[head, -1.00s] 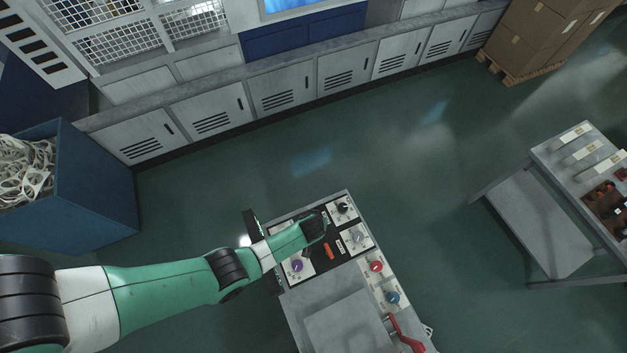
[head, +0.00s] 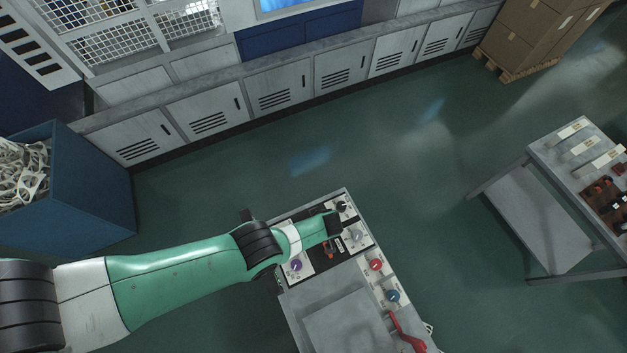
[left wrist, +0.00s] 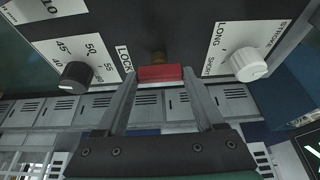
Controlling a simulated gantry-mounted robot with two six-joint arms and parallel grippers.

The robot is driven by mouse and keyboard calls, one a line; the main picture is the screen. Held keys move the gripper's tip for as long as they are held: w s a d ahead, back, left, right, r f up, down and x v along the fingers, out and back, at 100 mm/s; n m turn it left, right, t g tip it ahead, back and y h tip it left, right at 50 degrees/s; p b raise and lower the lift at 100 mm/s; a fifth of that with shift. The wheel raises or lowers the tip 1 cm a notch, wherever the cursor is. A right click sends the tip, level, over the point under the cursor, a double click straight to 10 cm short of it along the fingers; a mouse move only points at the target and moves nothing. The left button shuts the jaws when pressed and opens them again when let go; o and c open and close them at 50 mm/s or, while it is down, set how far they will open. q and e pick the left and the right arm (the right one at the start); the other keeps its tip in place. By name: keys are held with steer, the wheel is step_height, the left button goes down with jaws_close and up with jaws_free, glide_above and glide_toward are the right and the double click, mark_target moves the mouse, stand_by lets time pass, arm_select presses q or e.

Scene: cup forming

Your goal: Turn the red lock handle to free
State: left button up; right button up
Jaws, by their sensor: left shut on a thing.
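The red lock handle (left wrist: 160,73) lies crosswise between the fingers of my left gripper (left wrist: 160,80) in the left wrist view. It sits on a brass-coloured stem beside the LOCK label (left wrist: 124,58). The fingers are shut on its two ends. In the head view, my left gripper (head: 333,240) is over the control panel, and only a small part of the red handle (head: 327,253) shows below it. My right gripper is in neither view.
A black knob (left wrist: 75,75) and a white STROKE knob (left wrist: 248,64) flank the handle. The panel also has a purple knob (head: 295,266), a red knob (head: 376,265), a blue knob (head: 393,296) and a red lever (head: 406,334). Open floor surrounds the console.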

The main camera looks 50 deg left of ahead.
arm_select(q)
steer(key=shift+r, duration=0.1)
steer(key=o, duration=1.4)
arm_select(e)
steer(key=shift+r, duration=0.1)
